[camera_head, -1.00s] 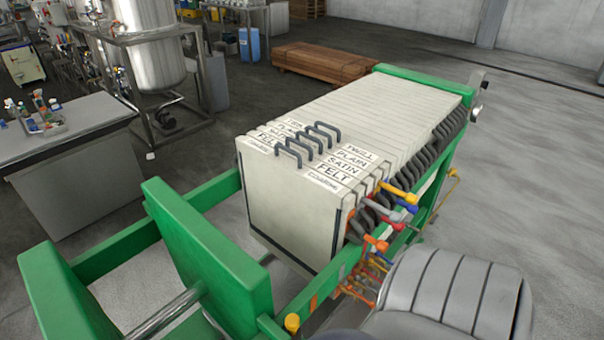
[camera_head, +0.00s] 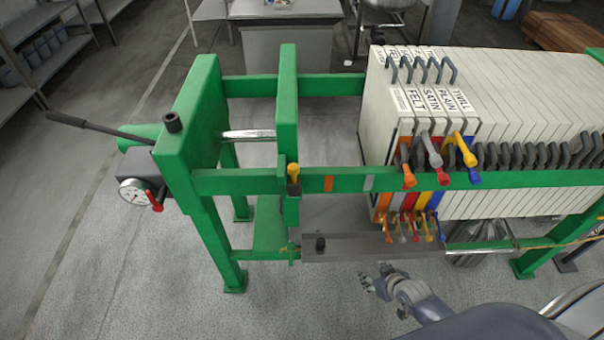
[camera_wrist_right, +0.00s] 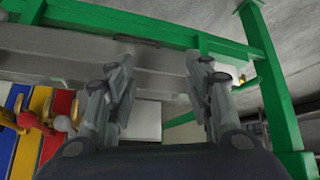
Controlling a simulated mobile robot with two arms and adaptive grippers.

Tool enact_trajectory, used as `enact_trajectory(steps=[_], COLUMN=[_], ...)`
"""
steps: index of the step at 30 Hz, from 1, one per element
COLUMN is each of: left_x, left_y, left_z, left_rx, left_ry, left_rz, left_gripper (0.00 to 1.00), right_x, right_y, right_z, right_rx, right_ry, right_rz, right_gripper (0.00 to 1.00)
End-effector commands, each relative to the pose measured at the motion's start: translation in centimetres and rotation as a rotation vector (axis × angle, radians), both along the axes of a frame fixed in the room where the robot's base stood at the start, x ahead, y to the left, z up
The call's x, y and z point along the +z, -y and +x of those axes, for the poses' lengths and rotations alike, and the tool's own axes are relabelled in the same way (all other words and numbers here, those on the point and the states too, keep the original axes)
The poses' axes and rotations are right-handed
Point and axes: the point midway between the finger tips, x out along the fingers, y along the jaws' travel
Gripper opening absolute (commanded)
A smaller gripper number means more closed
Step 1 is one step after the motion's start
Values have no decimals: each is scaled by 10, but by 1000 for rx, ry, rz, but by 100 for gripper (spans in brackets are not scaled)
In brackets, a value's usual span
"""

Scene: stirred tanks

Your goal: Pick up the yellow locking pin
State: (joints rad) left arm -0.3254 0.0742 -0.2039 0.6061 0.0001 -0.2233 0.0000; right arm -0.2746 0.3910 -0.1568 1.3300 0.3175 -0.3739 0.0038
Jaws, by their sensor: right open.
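The yellow locking pin (camera_head: 294,173) shows in the head view as a yellow knob on a dark shank. It stands upright in a small green bracket (camera_head: 291,208) on the front rail of the green press frame. My right gripper (camera_head: 373,276) is below and to the right of the pin, in front of the frame and apart from it. In the wrist view the right gripper (camera_wrist_right: 157,62) has its fingers spread with nothing between them. I cannot tell whether a small yellow spot by a green post in that view is the pin. My left gripper is not in view.
A grey drip tray (camera_head: 375,246) runs under the rail near my right gripper. Filter plates (camera_head: 500,92) with coloured taps (camera_head: 408,176) stand to the right. A pressure gauge (camera_head: 134,191) and a black lever (camera_head: 98,127) are at the left. Floor in front is clear.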

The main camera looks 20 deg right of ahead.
Motion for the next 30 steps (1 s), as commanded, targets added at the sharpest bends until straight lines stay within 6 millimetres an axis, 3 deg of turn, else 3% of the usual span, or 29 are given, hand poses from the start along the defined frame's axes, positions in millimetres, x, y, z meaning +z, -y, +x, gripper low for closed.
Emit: enact_trajectory(steps=[1,6,9,12,15,18,21,30], left_x=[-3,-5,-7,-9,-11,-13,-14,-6], left_y=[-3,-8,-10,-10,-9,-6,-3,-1], left_z=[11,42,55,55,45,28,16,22], left_rx=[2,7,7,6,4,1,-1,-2], left_ry=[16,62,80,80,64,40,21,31], left_rz=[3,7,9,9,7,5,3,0], left_gripper=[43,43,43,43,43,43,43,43], right_x=[38,164,234,290,330,354,364,353], right_y=[1,-23,-50,-79,-102,-117,-126,-144], right_z=[31,95,111,112,105,99,97,130], right_rx=[21,117,197,280,349,394,414,416], right_ry=[74,269,360,426,468,492,501,506], right_rz=[13,81,123,158,183,200,210,212], right_gripper=[48,48,48,48,48,48,48,48])
